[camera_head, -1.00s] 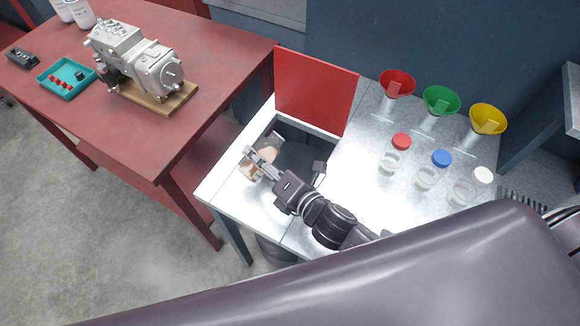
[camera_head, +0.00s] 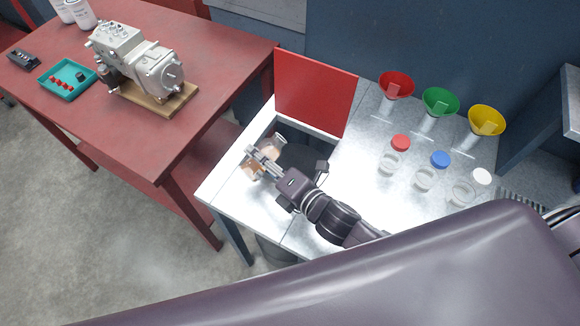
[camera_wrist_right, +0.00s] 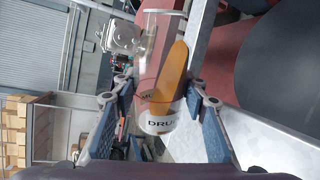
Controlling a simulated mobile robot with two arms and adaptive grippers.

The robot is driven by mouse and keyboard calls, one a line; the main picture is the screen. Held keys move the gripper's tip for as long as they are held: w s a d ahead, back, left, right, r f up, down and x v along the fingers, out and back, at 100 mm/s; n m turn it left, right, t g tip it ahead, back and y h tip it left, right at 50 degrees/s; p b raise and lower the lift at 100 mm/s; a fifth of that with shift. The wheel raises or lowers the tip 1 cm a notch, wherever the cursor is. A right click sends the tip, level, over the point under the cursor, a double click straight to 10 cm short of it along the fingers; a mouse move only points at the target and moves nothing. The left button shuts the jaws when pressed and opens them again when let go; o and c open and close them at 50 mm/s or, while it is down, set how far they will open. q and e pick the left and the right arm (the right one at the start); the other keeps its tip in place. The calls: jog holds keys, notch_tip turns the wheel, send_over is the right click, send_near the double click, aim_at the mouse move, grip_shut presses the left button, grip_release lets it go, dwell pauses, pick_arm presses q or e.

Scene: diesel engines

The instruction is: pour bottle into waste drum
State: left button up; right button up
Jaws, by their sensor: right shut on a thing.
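The bottle is a clear jar with orange-brown liquid, held at the left side of the bench opening in the head view (camera_head: 253,170). In the right wrist view the bottle (camera_wrist_right: 160,95) has a white label reading "DRU", the rest cut off. It is tilted far over, its liquid lying along one side. My right gripper (camera_head: 263,160) is shut on it; the wrist view shows the fingers (camera_wrist_right: 158,100) on either side. The waste drum (camera_head: 296,164) is the dark round interior under the opening, partly hidden by my arm. No liquid is visibly leaving the bottle. My left gripper is out of view.
A raised red lid (camera_head: 315,92) stands behind the opening. Red (camera_head: 397,84), green (camera_head: 441,101) and yellow (camera_head: 487,120) funnels and several clear jars stand on the bench to the right. A red table (camera_head: 215,60) with a metal pump (camera_head: 135,65) is at left.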

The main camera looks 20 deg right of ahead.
jog(key=shift+w+d+r+m+p, duration=0.3)
jog(key=shift+d+r+m+p, duration=0.2)
jog(key=shift+p, duration=0.4)
jog(key=shift+w+d+f+m+g+y+p, duration=0.1)
jog(key=shift+f+m+g+y+p, duration=0.2)
jog(key=shift+m+p, duration=0.4)
dwell(0.9)
jog(key=shift+w+d+f+m+y, duration=0.1)
jog(key=shift+d+f+m+y, duration=0.15)
jog(key=shift+m, duration=0.35)
jog(key=shift+w+d+f+m+y, duration=0.1)
jog(key=shift+m+y, duration=0.25)
jog(key=shift+m, duration=0.25)
dwell(1.5)
jog(key=shift+d+r+m+g+p, duration=0.15)
jog(key=shift+r+m+g+p, duration=0.2)
jog(key=shift+m+p, duration=0.1)
dwell(0.5)
jog(key=shift+s+a+f+n+b, duration=0.15)
jog(key=shift+a+f+n+b, duration=0.3)
jog(key=shift+n+b, duration=0.15)
jog(key=shift+r+n+h, duration=0.3)
jog(key=shift+r+n, duration=0.15)
jog(key=shift+n, duration=0.4)
jog(key=shift+s+a, duration=0.15)
